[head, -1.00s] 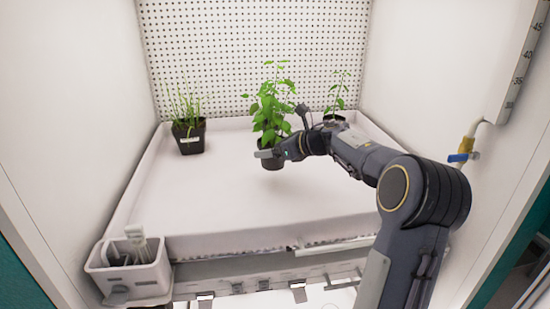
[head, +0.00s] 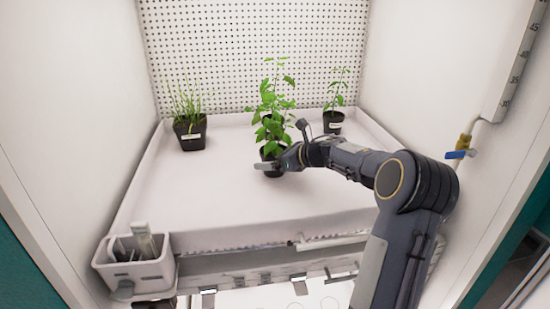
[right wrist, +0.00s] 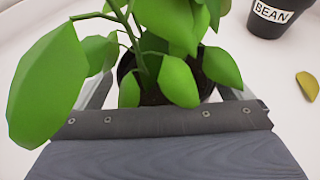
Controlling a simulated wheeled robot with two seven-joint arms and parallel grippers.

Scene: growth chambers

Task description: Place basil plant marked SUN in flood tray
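A leafy green plant in a dark pot (head: 271,153) is over the middle of the white flood tray (head: 215,205). No SUN label shows on its visible side. My right gripper (head: 268,166) is at this pot. In the right wrist view its fingers lie on both sides of the dark pot (right wrist: 160,92), close against it, and leaves cover much of the view. The gripper looks shut on the pot. I cannot tell whether the pot's base touches the tray floor. My left gripper is not in view.
A grass-like plant in a black pot (head: 190,134) stands at the tray's back left. A small plant in a pot marked BEAN (right wrist: 268,17) stands at the back right. A yellowish leaf-like piece (right wrist: 307,86) lies near it. A white caddy (head: 135,268) hangs front left.

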